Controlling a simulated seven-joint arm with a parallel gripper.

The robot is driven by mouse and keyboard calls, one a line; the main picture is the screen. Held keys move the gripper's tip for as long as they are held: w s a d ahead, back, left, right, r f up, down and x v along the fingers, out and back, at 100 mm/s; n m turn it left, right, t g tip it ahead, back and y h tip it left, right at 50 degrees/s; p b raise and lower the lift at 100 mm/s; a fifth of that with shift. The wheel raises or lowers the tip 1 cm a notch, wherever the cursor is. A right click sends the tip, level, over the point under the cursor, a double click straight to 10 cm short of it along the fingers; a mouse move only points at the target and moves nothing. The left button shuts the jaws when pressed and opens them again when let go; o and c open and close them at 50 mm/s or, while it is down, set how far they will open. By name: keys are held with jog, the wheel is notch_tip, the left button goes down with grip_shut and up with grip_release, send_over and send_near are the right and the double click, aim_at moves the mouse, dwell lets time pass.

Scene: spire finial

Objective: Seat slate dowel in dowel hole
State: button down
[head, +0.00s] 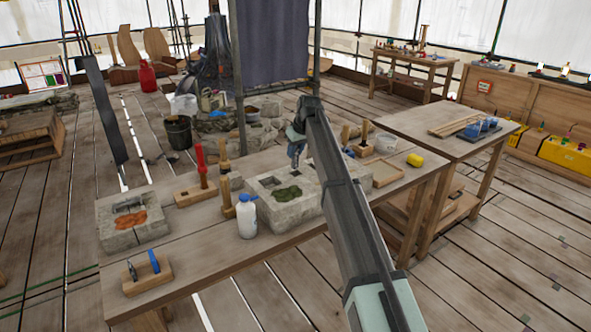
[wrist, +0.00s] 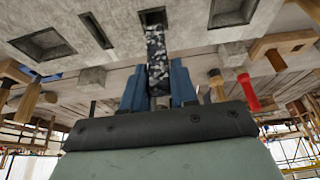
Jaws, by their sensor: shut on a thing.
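The slate dowel (wrist: 157,55) is a dark, speckled square bar. My gripper (wrist: 157,66) is shut on it, with a blue finger on each side. In the wrist view the dowel's far end overlaps the square dowel hole (wrist: 152,13) in the pale stone block (wrist: 100,22); I cannot tell whether the tip has entered. In the head view my gripper (head: 296,148) is above the stone block (head: 312,209), which has a green patch on top.
Other recesses (wrist: 43,45) open in the block. A white bottle (head: 246,217), wooden-handled tools (head: 226,192), a red-handled tool on a wooden block (head: 199,168), and a second stone block (head: 133,221) stand to the left on the bench. A yellow item (head: 415,160) lies right.

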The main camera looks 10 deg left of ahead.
aim_at(297, 161)
jog(key=shift+f, duration=3.2)
jog(key=c, duration=0.9)
grip_release()
jog(key=shift+f, duration=0.1)
jog(key=v, duration=1.2)
jog(key=shift+a, duration=0.1)
